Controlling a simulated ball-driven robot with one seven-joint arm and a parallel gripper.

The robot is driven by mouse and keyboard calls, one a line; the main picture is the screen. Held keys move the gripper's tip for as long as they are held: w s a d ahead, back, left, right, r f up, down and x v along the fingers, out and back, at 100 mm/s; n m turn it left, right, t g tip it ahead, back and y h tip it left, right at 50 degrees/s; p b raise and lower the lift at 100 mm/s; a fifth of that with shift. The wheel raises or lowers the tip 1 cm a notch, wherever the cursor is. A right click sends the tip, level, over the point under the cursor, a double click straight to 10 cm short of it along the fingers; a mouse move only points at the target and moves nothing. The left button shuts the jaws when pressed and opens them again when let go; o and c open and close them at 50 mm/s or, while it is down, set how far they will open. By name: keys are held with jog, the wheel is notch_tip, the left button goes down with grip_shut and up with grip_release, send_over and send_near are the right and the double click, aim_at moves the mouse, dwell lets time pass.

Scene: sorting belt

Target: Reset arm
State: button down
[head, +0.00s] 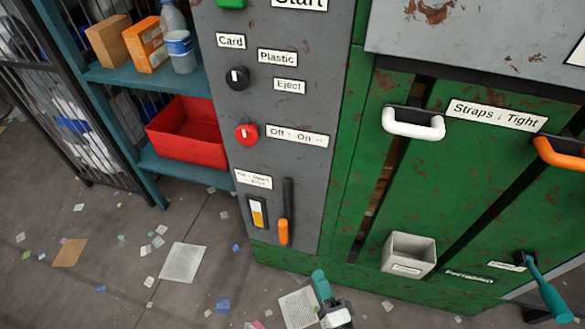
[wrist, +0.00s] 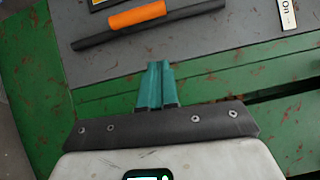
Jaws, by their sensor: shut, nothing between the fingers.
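My gripper (head: 320,278) shows at the bottom centre of the head view, with teal fingers above the littered floor and in front of the green machine's lower edge. In the wrist view my gripper (wrist: 155,68) has its teal fingers together, with nothing between them. The fingers point toward a dark lever with an orange grip (wrist: 137,15). The same lever (head: 284,232) hangs down on the grey control panel in the head view. The fingers appear apart from the lever.
The grey panel (head: 290,165) carries a black knob (head: 237,78) and a red knob (head: 246,134). A red bin (head: 190,135) sits on teal shelves at left. White (head: 413,122) and orange handles (head: 560,152), a grey box (head: 408,253) and a teal lever (head: 545,287) are at right.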

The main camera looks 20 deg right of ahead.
jog(key=s+d+r+n+g, duration=0.3)
jog(key=s+d+n+g, duration=0.3)
jog(key=s+n+g, duration=0.25)
jog(key=s+d+r+n+g, duration=0.3)
jog(key=s+d+n+g, duration=0.2)
jog(key=s+n+g, duration=0.4)
notch_tip(320, 180, up, 18)
jog(key=w+n+p, duration=0.1)
jog(key=p, duration=1.8)
jog(key=shift+w+r, duration=0.25)
jog(key=c, duration=1.8)
grip_release()
